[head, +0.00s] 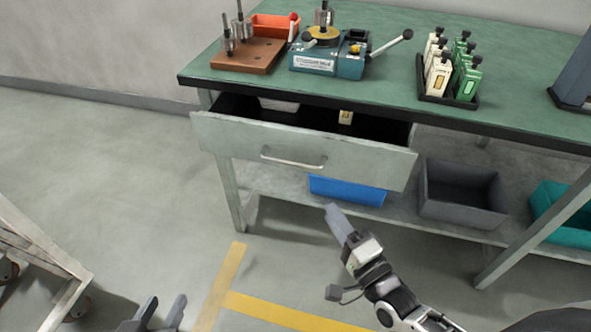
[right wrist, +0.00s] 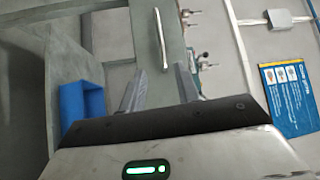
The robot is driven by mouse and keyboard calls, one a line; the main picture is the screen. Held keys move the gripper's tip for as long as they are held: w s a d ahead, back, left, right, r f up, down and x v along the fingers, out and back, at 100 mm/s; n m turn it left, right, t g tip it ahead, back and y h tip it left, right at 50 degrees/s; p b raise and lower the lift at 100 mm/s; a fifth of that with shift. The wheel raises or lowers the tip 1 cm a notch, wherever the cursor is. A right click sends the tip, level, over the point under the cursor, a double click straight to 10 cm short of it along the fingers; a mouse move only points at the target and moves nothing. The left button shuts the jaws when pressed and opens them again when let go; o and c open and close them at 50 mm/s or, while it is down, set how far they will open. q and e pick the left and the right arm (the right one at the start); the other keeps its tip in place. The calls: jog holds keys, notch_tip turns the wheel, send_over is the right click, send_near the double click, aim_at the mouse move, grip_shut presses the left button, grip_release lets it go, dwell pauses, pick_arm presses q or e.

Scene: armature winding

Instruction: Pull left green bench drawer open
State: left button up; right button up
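The green bench's left drawer (head: 365,160) stands pulled out, its dark inside showing behind the grey front. Its bar handle (head: 293,160) is free, with no gripper on it. My right gripper (head: 332,210) is below and to the right of the handle in the head view, apart from the drawer. In the right wrist view the right gripper (right wrist: 160,72) is open and empty, with the handle (right wrist: 161,42) beyond its fingertips, roughly in line with the gap. My left gripper (head: 164,304) is open and empty at the lower edge of the head view, away from the bench.
The bench top (head: 420,50) carries a winding fixture (head: 330,60) and a rack of white and green pieces (head: 450,90). A blue bin (head: 348,192), a grey bin (head: 462,205) and a teal bin (head: 570,235) sit on the shelf. A cart (head: 35,260) stands left.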

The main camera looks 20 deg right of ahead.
aim_at(296, 164)
jog(key=b+x, duration=0.1)
jog(key=x, duration=1.4)
jog(key=shift+w+r, duration=0.2)
jog(key=shift+w, duration=0.1)
jog(key=shift+c, duration=0.2)
grip_shut()
